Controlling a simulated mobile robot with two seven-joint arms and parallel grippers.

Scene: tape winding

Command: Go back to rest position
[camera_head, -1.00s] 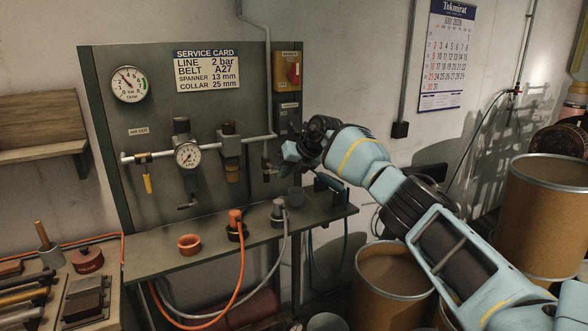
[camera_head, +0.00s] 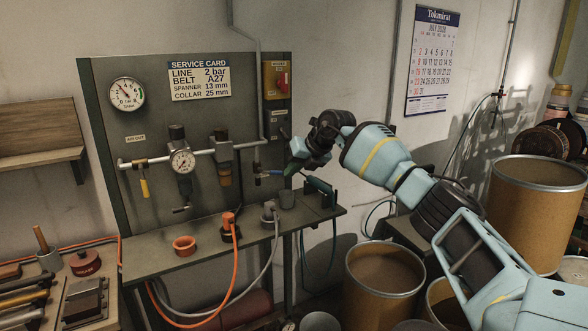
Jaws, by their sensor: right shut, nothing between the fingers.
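My right gripper (camera_head: 292,168) is at the end of my right arm, in front of the right edge of the service panel (camera_head: 215,120) and above the right end of the narrow shelf (camera_head: 205,255). It is small and dark in the picture; it is shut and holds nothing. My left gripper is not in view.
An orange hose (camera_head: 238,270) and a grey hose (camera_head: 272,250) hang from fittings on the shelf. Fibre drums (camera_head: 385,270) stand below my right arm, and a larger drum (camera_head: 537,215) stands at the right. A tool bench (camera_head: 105,300) is at lower left.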

